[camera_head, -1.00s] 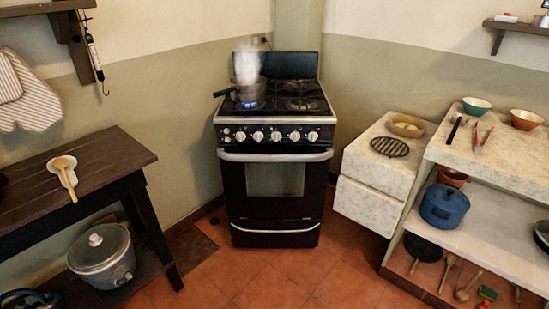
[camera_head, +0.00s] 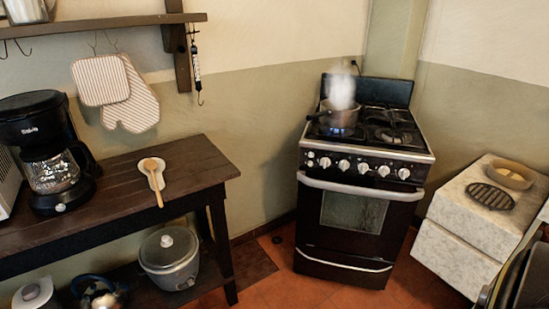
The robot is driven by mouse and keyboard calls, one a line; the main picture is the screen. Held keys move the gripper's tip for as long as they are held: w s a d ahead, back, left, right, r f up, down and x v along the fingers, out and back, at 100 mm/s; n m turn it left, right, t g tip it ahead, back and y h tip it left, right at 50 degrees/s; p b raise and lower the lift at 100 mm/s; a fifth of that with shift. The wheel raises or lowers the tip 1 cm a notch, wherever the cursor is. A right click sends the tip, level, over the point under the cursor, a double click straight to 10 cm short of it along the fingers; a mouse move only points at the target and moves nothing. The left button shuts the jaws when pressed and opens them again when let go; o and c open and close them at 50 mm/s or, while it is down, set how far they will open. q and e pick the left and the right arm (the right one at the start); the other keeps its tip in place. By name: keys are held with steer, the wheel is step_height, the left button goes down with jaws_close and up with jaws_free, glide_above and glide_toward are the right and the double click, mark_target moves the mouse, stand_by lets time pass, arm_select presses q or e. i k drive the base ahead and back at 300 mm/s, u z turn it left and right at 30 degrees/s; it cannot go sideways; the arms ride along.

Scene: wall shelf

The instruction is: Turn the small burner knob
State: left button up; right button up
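A black stove (camera_head: 345,215) stands in the corner, right of centre. Several white knobs sit in a row on its front panel; the leftmost large knob (camera_head: 324,162) and the rightmost knob (camera_head: 403,173) both show. A small white button or knob (camera_head: 311,154) is at the panel's left end. I cannot tell which knob is the small burner's, nor read the knob angles. A dark pot (camera_head: 338,118) steams on the left front burner, with a blue flame under it. Neither gripper is in view.
A dark wooden table (camera_head: 110,190) stands at the left, with a coffee maker (camera_head: 50,150) and a spoon on a rest (camera_head: 153,175). A rice cooker (camera_head: 169,257) is below. A white cabinet (camera_head: 465,230) stands right of the stove. Tiled floor before the stove is clear.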

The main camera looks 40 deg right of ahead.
mark_target(344, 165)
steer(key=u, duration=0.15)
steer(key=i, duration=0.95)
steer(key=z, duration=1.1)
steer(key=i, duration=0.5)
steer(key=z, duration=0.55)
